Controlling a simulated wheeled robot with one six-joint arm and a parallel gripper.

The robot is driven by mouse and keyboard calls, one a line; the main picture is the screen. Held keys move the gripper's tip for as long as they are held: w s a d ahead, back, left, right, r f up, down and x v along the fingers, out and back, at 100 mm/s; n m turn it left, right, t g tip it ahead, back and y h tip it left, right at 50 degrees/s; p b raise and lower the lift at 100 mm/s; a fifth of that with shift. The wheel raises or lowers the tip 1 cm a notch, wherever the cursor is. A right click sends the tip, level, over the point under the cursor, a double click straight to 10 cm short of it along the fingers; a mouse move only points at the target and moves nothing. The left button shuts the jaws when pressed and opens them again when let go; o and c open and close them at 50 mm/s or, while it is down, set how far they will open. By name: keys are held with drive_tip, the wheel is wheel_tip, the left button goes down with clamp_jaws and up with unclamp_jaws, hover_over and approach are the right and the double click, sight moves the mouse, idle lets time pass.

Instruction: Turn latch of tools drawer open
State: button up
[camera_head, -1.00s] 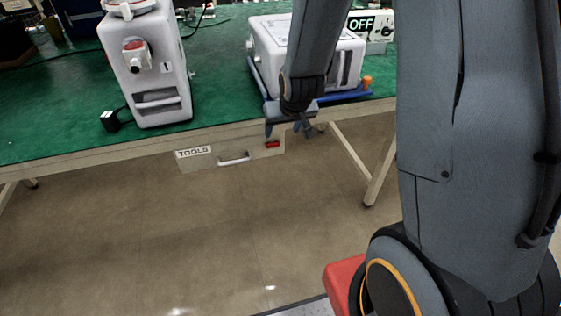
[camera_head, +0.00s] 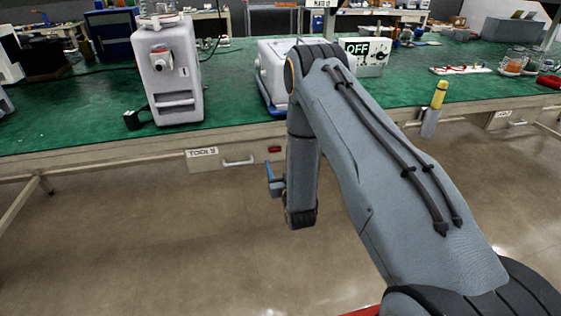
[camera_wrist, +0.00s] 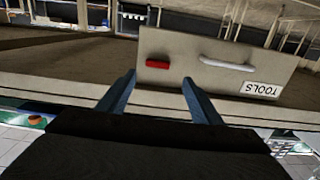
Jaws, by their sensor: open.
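The tools drawer (camera_head: 220,168) hangs under the front edge of the bench, with a TOOLS label and a pale handle (camera_head: 239,162). It appears closed. Its red latch (camera_head: 274,149) is a small bar at the drawer's right end, lying level. In the wrist view the drawer (camera_wrist: 225,75) appears upside down, with the red latch (camera_wrist: 157,65) ahead, between the lines of the fingers. My gripper (camera_head: 270,180) is open and empty, below and in front of the latch. In the wrist view my gripper (camera_wrist: 158,88) has its two blue fingers apart, not touching the latch.
On the green bench (camera_head: 80,138) stand a white canister pump (camera_head: 170,75), another white unit (camera_head: 272,70) partly behind my arm, and an OFF box (camera_head: 366,55). A yellow-topped tool (camera_head: 436,105) sits at the bench's front edge. The floor below is open.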

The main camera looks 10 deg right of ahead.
sight(275, 150)
drive_tip(key=w, duration=0.6)
drive_tip(key=shift+w+d, duration=0.2)
drive_tip(key=shift+d, duration=0.05)
drive_tip(key=shift+w, duration=0.5)
drive_tip(key=c, duration=1.1)
